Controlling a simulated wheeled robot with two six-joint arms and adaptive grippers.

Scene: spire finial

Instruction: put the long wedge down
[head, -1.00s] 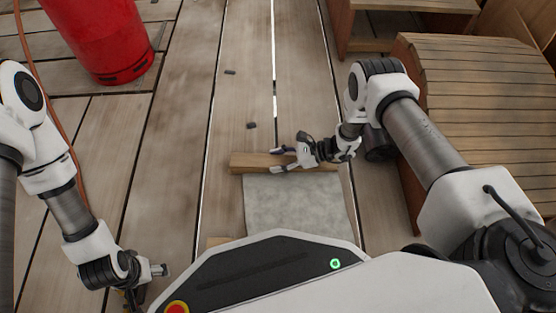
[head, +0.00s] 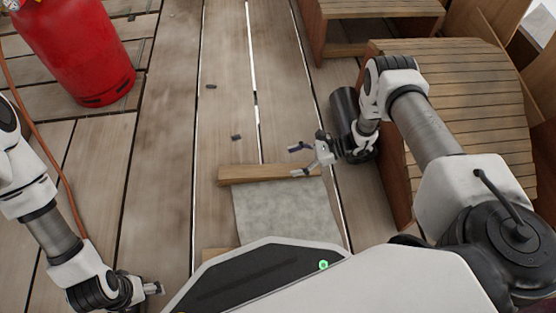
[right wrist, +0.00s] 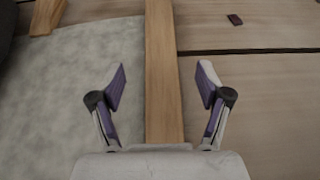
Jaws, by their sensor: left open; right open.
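The long wedge (head: 268,174) is a long, light brown wooden piece. It lies on the deck planks along the far edge of a grey mat (head: 283,210). My right gripper (head: 296,160) is open over the right end of the wedge. In the right wrist view, the wedge (right wrist: 162,60) runs between the spread, empty fingers (right wrist: 162,85) without visible contact, and its near end is hidden by the gripper body. My left gripper (head: 155,288) is open and empty at the lower left, away from the wedge.
A smaller wooden piece (head: 213,253) lies by the mat's near left corner. Small dark pieces (head: 236,137) lie on the planks beyond the wedge. A red cylinder (head: 75,45) stands at the far left, and a curved slatted wooden structure (head: 460,95) at the right. Planks left of the mat are clear.

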